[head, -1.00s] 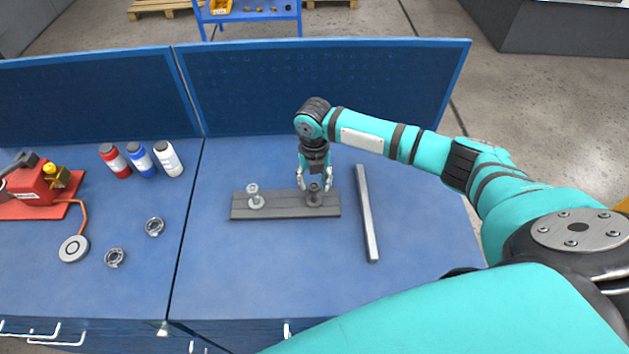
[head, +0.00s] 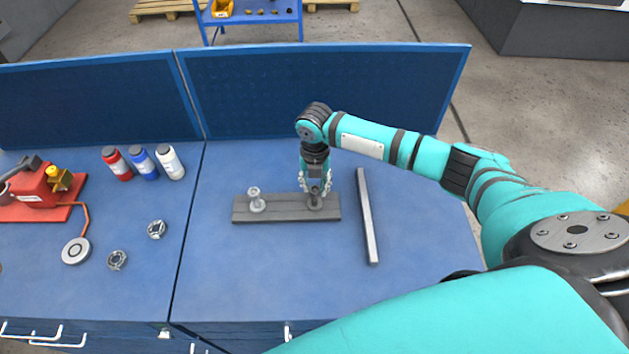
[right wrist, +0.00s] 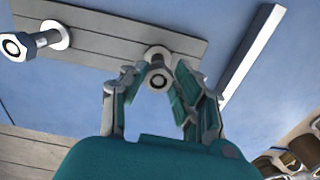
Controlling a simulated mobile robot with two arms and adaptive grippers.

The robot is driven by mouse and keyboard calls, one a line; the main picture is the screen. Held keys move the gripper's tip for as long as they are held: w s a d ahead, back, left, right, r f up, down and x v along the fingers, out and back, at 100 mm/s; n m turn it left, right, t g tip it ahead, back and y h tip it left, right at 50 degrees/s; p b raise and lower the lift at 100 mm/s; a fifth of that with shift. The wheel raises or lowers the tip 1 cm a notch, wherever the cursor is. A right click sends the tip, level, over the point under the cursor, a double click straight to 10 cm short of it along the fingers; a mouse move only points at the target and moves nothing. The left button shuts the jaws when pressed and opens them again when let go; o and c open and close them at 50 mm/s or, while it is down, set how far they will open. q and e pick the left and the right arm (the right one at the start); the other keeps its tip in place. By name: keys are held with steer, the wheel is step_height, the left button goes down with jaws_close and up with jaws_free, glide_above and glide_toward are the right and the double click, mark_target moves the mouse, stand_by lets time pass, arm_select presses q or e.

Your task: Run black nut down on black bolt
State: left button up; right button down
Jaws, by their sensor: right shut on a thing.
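The black bolt (head: 315,203) stands upright at the right end of a dark grey bar on the table; it also shows in the right wrist view (right wrist: 157,57). The black nut (right wrist: 158,76) is on the bolt, between my fingers. My right gripper (head: 315,189) points down over the bolt, with a finger on each side, shut on the nut. In the right wrist view, the gripper (right wrist: 156,88) partly frames the nut and bolt end. How far down the nut sits is hard to tell. My left gripper is not in view.
A silver bolt with a nut (head: 256,199) stands on the bar's (head: 286,214) left end. A long metal bar (head: 366,215) lies close to the right. Two loose rings (head: 157,229) (head: 117,260), three bottles (head: 143,161) and a red device (head: 40,190) are at left. The front table is clear.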

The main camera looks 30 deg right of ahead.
steer(key=m, duration=0.5)
steer(key=shift+s+f, duration=0.1)
steer(key=shift+s, duration=0.05)
steer(key=m, duration=0.3)
steer(key=shift+s, duration=0.1)
steer(key=c, duration=1.4)
jaws_free()
steer(key=shift+m, duration=0.6)
steer(key=o, duration=0.5)
steer(key=shift+a, duration=0.1)
step_height(320, 180, up, 12)
steer(key=shift+r, duration=0.1)
